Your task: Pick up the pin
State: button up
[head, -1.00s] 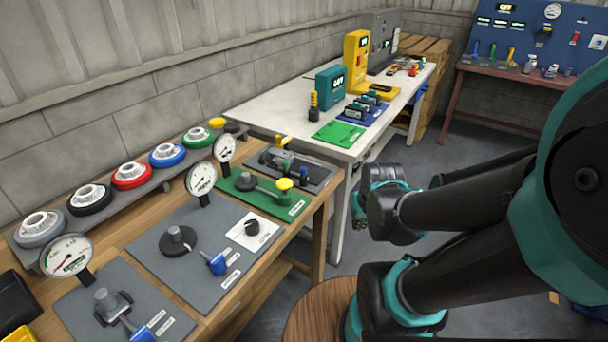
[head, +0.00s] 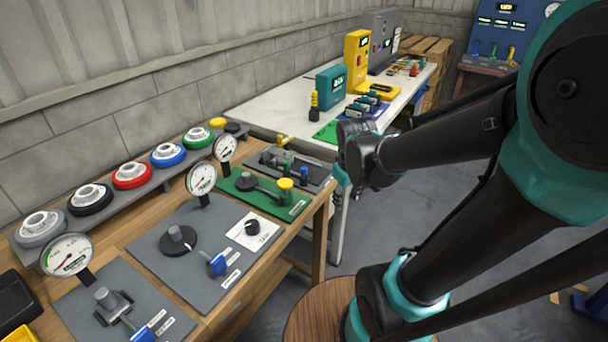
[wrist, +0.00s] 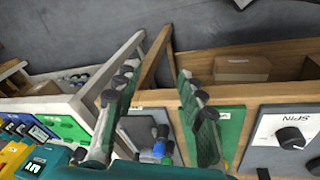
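I cannot tell for sure which part is the pin. On the wooden bench, a dark grey plate (head: 268,156) carries small parts, among them a short blue post (head: 304,174). In front of it, a green plate (head: 290,207) carries a yellow-capped post (head: 285,186) and a dark knob. My gripper (wrist: 156,74) is open and empty in the wrist view, its fingers wide apart above the bench's front edge. The blue post (wrist: 160,133) shows between the fingers, farther off. In the head view my wrist hangs at the bench's right end and hides the fingertips.
Gauges, grey plates with knobs and a row of coloured round dials fill the wooden bench (head: 208,322). A white table (head: 262,118) with a teal box and yellow device stands behind. A cardboard box (wrist: 242,68) sits on a lower shelf.

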jog(key=w+a+r+n+g+h, duration=0.1)
jog(key=w+a+r+n+h, duration=0.1)
jog(key=w+a+r+n, duration=0.7)
jog(key=n+h, duration=0.2)
jog(key=n, duration=0.5)
send_near(303, 168)
jog(key=shift+g, duration=0.3)
jog(key=x, duration=0.5)
jog(key=shift+d, duration=0.1)
jog(key=shift+w+x, duration=0.1)
jog(key=shift+x, duration=1.25)
jog(key=shift+w+x, duration=0.15)
jog(key=shift+x, duration=1.2)
grip_shut()
